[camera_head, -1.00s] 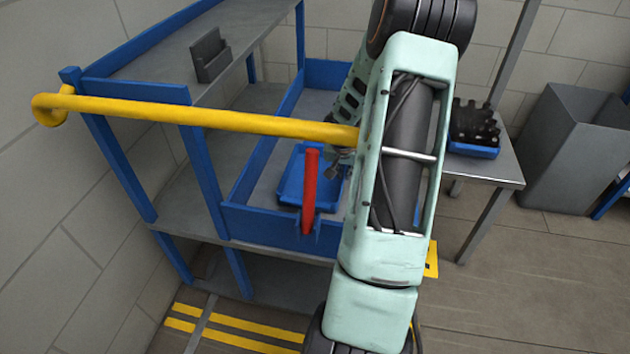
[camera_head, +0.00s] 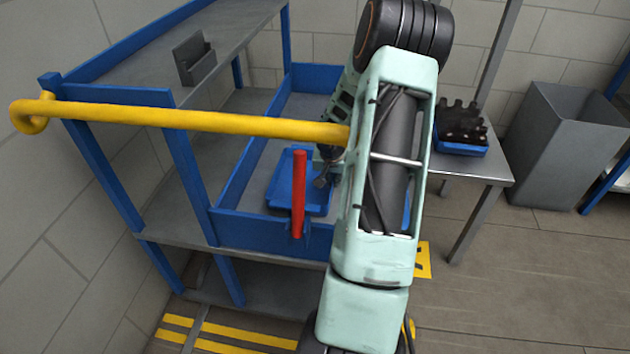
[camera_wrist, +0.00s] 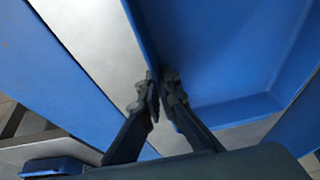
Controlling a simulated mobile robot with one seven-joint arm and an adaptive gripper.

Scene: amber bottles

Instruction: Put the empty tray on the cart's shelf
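The empty blue tray (camera_head: 318,190) is inside the blue-walled middle shelf (camera_head: 262,228) of the cart, partly hidden behind my arm. Its bare inside fills the upper right of the wrist view (camera_wrist: 215,55). My gripper (camera_wrist: 160,92) has its two dark fingertips close together on either side of the tray's rim, shut on it. In the head view my gripper is mostly hidden by my own arm. I cannot tell whether the tray's underside touches the shelf.
A red upright bar (camera_head: 299,190) stands at the shelf's front wall. A grey holder (camera_head: 194,60) is on the top shelf. At right, a side table (camera_head: 485,168) bears a blue tray of dark bottles (camera_head: 461,130); a grey bin (camera_head: 565,145) stands beyond.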

